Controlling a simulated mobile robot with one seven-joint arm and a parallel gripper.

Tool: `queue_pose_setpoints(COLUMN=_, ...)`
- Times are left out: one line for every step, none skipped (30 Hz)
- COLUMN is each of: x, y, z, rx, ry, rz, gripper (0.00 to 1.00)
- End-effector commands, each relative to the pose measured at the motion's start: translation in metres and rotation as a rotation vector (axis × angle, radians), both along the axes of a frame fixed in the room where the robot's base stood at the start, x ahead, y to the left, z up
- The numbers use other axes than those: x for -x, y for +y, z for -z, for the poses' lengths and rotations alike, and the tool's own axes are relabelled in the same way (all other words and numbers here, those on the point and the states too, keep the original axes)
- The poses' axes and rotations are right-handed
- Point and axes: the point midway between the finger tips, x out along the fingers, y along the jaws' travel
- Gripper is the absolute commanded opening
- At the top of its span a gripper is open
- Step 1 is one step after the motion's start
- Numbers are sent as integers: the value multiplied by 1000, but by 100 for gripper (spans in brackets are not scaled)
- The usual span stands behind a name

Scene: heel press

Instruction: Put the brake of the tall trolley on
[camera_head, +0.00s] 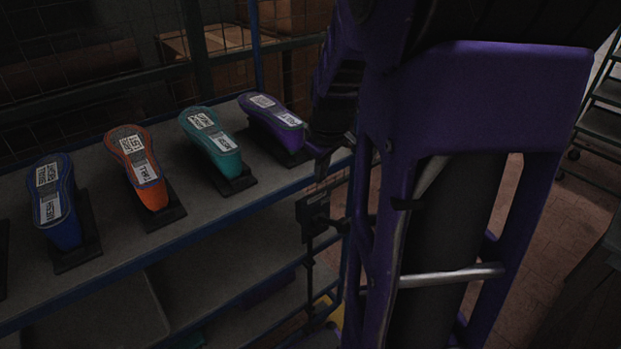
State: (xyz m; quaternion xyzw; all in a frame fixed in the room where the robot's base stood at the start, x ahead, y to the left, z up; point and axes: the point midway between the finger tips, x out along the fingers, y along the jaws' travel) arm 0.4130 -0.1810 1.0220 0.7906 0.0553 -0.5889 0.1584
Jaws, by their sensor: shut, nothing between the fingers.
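No trolley brake can be made out for certain. A dark wheeled rack with shelves (604,122) stands at the far right, cut off by the picture edge; I cannot tell whether it is the tall trolley. Several shoe-shaped pedals with white labels sit on black bases: blue (66,218), orange (152,193), teal (222,158) and purple (292,137). The label print is too small to read surely. My gripper (321,166) is dark and shut, pointing down just right of the purple pedal. Whether it touches anything is unclear.
The pedals stand on a grey blue-edged shelf (215,209) with another level below. A dark box-like part (313,207) is at its right end. Wire mesh (60,62) runs behind. My purple arm parts fill the right centre. Brick-coloured floor (510,215) shows at right.

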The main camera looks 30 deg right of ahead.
Motion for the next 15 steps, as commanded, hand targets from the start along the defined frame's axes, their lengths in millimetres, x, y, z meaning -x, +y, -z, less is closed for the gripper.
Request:
queue_pose_setpoints(x=6, y=-4, z=3, rx=-7, ry=2, rz=20, gripper=0)
queue_pose_setpoints(x=7, y=-5, z=5, rx=-9, ry=1, rz=27, gripper=0)
queue_pose_setpoints(x=9, y=-6, z=7, rx=-12, ry=1, rz=35, gripper=0)
queue_pose_setpoints(x=10, y=-6, z=8, rx=-14, ry=1, rz=38, gripper=0)
queue_pose_setpoints(x=11, y=-7, z=9, rx=-15, ry=0, rz=42, gripper=0)
queue_pose_setpoints(x=12, y=-8, z=11, rx=-17, ry=1, rz=45, gripper=0)
queue_pose_setpoints(x=12, y=-8, z=13, rx=-18, ry=2, rz=46, gripper=0)
queue_pose_setpoints(x=11, y=-8, z=16, rx=-18, ry=2, rz=47, gripper=0)
queue_pose_setpoints(x=10, y=-8, z=20, rx=-18, ry=1, rz=47, gripper=0)
queue_pose_setpoints(x=9, y=-8, z=23, rx=-19, ry=3, rz=47, gripper=0)
queue_pose_setpoints(x=8, y=-9, z=28, rx=-19, ry=4, rz=46, gripper=0)
queue_pose_setpoints(x=6, y=-9, z=34, rx=-19, ry=4, rz=45, gripper=0)
queue_pose_setpoints(x=5, y=-10, z=40, rx=-20, ry=4, rz=45, gripper=0)
queue_pose_setpoints(x=3, y=-10, z=46, rx=-21, ry=5, rz=45, gripper=0)
queue_pose_setpoints(x=0, y=-11, z=54, rx=-20, ry=4, rz=46, gripper=0)
